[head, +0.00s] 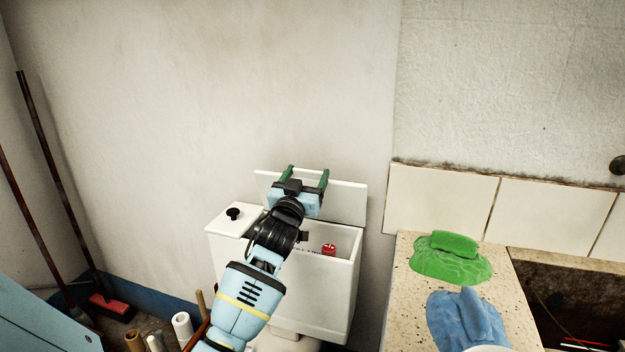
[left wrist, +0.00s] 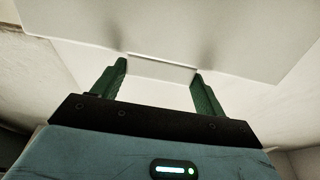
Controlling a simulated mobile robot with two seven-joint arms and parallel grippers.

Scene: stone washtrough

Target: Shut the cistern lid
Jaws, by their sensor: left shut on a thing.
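The white cistern (head: 320,300) stands against the wall with its right part open at the top. Its white lid (head: 345,203) is raised, standing up along the back edge near the wall. My left gripper (head: 307,178) is at the lid, its green fingers wide apart and shut on it; the exact contact is hard to see. In the left wrist view the pale lid (left wrist: 230,40) fills the top, with part of it between the fingertips (left wrist: 160,75). My right gripper is not in view.
A red float (head: 328,249) shows inside the cistern, and a black knob (head: 234,213) sits on its left top. At right, a speckled stone ledge (head: 405,290) bears a green object (head: 450,262) and a blue one (head: 462,318). Brooms and rolls stand at left.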

